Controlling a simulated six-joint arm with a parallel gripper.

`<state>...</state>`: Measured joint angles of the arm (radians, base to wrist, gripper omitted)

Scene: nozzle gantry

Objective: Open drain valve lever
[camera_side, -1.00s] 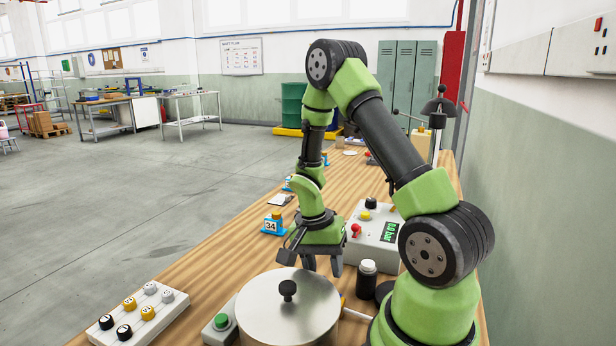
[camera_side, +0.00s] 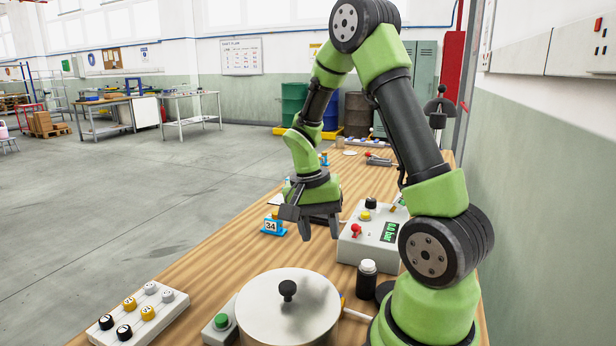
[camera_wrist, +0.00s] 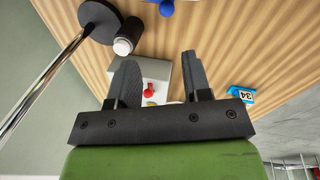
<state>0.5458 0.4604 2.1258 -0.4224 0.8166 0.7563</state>
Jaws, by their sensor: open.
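My gripper (camera_side: 320,228) is open and empty, fingers pointing down, above the table beside the grey control box (camera_side: 372,246). In the wrist view the box shows between and beyond my fingertips (camera_wrist: 160,62). The box carries a red lever knob (camera_side: 356,230), a yellow button, a black knob and a green-lit display. The red knob also shows in the wrist view (camera_wrist: 149,90), between my fingers and apart from them. I cannot tell which is the drain valve lever.
A dark bottle with a white cap (camera_side: 366,280) stands in front of the control box. A blue block marked 34 (camera_side: 272,226) stands left of my gripper. A green button box (camera_side: 218,326) and a knob panel (camera_side: 138,312) are at the front left. Bare table lies between.

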